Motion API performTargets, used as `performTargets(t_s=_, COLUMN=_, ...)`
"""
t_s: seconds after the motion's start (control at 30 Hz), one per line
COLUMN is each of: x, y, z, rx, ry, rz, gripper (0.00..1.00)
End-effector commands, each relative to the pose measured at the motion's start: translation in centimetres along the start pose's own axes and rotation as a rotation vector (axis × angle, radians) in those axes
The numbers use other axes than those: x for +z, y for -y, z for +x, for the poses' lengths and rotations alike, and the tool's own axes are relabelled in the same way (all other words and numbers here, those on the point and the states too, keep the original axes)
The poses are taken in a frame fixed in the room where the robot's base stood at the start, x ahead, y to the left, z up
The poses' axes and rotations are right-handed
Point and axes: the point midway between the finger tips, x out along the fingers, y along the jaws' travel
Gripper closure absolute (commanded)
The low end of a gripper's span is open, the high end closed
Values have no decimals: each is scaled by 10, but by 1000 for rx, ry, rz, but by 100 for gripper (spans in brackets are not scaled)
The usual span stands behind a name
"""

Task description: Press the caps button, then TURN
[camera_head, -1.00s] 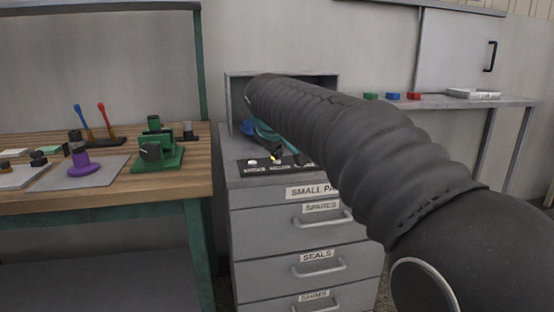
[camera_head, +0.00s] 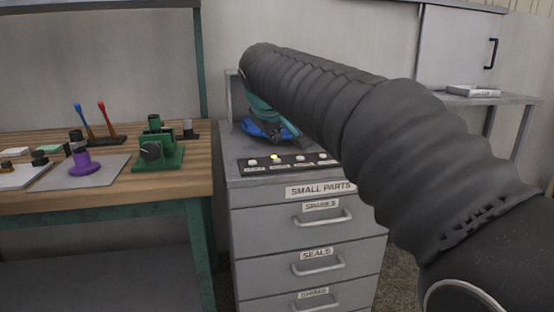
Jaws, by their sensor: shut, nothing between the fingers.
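A dark button panel (camera_head: 263,168) lies on top of the grey drawer cabinet, near its front edge. It carries several small buttons in a row with labels too small to read. The second button from the left (camera_head: 274,157) glows yellow; the others, such as the leftmost button (camera_head: 252,161), are pale. I cannot tell which are caps and TURN. My gripper (camera_head: 287,136) is shut and empty, behind and above the panel, apart from the buttons. It shows only in small part, beside my teal and blue wrist; my dark sleeved arm covers the rest.
The drawer cabinet (camera_head: 309,232) has labelled drawers. On the left, a wooden workbench (camera_head: 190,185) holds a green fixture (camera_head: 158,153), a purple part (camera_head: 84,165) and two screwdrivers (camera_head: 97,124). A grey shelf (camera_head: 512,99) with a white box (camera_head: 473,91) is at the back right.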

Motion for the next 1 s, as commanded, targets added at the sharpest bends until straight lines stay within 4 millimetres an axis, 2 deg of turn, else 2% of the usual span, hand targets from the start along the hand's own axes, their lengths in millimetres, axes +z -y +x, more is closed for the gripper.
performTargets(t_s=0.03, x=0, y=0, z=-11, rx=0, ry=-2, rz=0, gripper=100)
performTargets(t_s=0.2, x=0, y=0, z=-41, rx=0, ry=-2, rz=0, gripper=100)
performTargets(t_s=0.4, x=0, y=0, z=-62, rx=0, ry=0, rz=-1, gripper=100)
performTargets(t_s=1.0, x=0, y=0, z=-66, rx=0, ry=1, rz=0, gripper=100)
